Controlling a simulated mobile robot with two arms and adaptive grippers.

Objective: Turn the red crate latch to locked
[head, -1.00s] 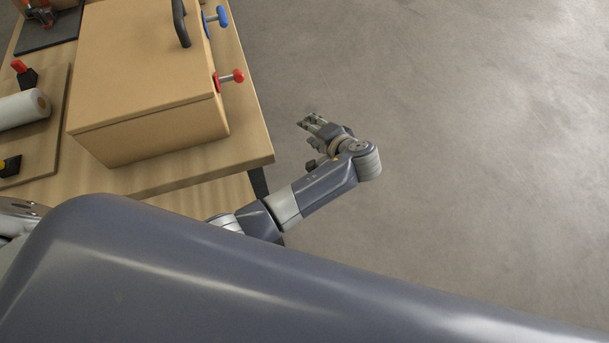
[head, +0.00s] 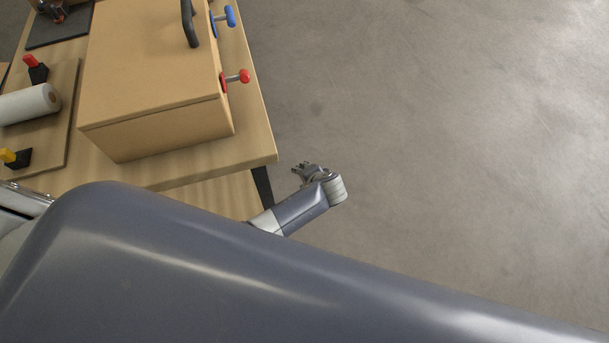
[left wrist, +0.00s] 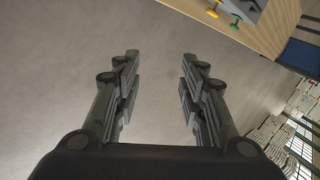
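The red crate latch (head: 244,76) is on the right side of a closed tan crate (head: 150,70). Its lever with a red knob sticks out to the right from a red base, over the table edge. My right gripper (head: 301,166) is beyond the table's near right corner, below and right of the latch and apart from it. It is small in view, so its opening is unclear. My left gripper (left wrist: 160,58) is open and empty over bare floor in the left wrist view. It is outside the head view, where only part of that arm shows at the left edge.
A blue latch (head: 231,16) sits farther back on the crate's same side, near a dark handle (head: 190,25). A white roll (head: 30,103) lies on a board at left. Green (left wrist: 235,27) and yellow (left wrist: 213,13) handles show in the left wrist view. Floor at right is clear.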

